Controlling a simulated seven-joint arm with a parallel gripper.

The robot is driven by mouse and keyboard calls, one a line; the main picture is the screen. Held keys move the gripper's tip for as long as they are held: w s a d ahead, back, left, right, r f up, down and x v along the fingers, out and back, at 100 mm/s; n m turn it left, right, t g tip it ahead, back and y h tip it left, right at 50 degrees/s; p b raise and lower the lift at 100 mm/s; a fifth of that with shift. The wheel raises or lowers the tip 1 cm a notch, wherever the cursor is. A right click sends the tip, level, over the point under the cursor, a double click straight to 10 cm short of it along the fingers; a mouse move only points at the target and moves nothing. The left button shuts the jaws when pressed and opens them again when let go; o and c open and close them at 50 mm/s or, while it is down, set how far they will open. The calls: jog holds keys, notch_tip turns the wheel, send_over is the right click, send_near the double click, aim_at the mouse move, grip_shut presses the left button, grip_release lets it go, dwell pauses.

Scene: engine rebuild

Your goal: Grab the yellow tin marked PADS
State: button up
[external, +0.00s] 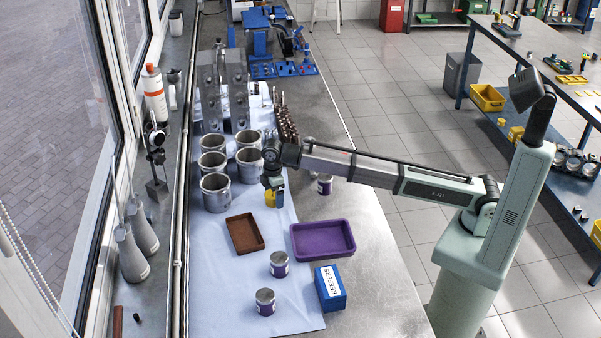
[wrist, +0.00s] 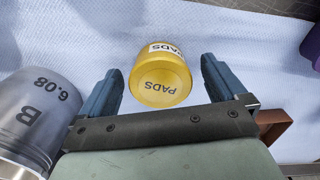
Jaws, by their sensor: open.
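The yellow tin (wrist: 160,76) has PADS printed on its lid and on a white side label. In the wrist view it stands upright on the pale blue cloth, between and slightly beyond the two fingers of my gripper (wrist: 163,82). The fingers are apart, with a gap on both sides of the tin. In the external view my gripper (external: 274,195) points down over the cloth, and the yellow tin (external: 270,199) shows only in part, since the gripper hides much of it.
A metal cylinder marked B 6.08 (wrist: 38,118) stands close at the left in the wrist view. Several metal cylinders (external: 215,191) stand left of my gripper.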

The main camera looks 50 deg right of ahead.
jog(key=shift+f, duration=0.25)
jog(key=c, duration=1.1)
